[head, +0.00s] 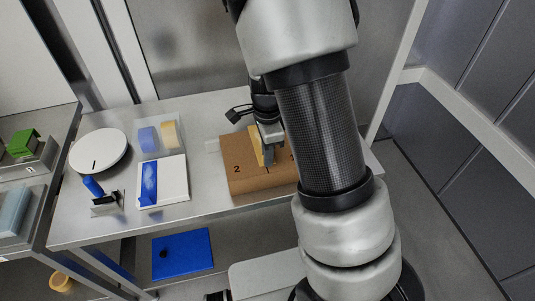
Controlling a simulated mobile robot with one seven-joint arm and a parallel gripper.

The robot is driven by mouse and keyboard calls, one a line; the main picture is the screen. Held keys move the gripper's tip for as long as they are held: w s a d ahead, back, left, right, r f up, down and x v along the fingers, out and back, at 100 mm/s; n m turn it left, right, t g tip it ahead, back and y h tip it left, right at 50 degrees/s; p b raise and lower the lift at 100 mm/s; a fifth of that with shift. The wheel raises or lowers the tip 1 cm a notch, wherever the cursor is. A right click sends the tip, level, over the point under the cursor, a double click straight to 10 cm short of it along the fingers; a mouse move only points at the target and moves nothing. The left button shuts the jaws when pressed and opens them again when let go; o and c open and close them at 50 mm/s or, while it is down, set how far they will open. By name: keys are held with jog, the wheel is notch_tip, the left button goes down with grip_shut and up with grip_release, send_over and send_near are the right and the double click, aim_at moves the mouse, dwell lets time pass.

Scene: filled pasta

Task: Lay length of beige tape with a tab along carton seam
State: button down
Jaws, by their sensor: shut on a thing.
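A brown carton (238,188) lies on the metal table in the head view. Its top carries a "2" at the left and a partly covered mark at the right. My gripper (268,160) is over the middle of the carton and shut on a beige piece, which I take for the tape (255,143). The tape stands out along the left side of the fingers, close above the carton top. I cannot tell whether it touches the carton. My arm hides the carton's right part, and the tab and most of the seam cannot be made out.
Left of the carton are a white board with a blue strip (176,186), a clear box with blue and yellow pieces (160,137), a round white disc (98,151) and a blue-handled tool (94,187). A blue panel (183,254) lies lower down.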

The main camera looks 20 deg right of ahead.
jog(key=shift+f, duration=0.2)
dwell(0.3)
jog(key=shift+f+b, duration=0.3)
jog(key=shift+f, duration=0.05)
jog(key=shift+f, duration=0.25)
dwell(0.5)
jog(key=c, duration=1.9)
grip_release()
jog(key=shift+o, duration=0.2)
notch_tip(320, 180, up, 18)
jog(key=p, duration=0.1)
jog(key=shift+f, duration=0.25)
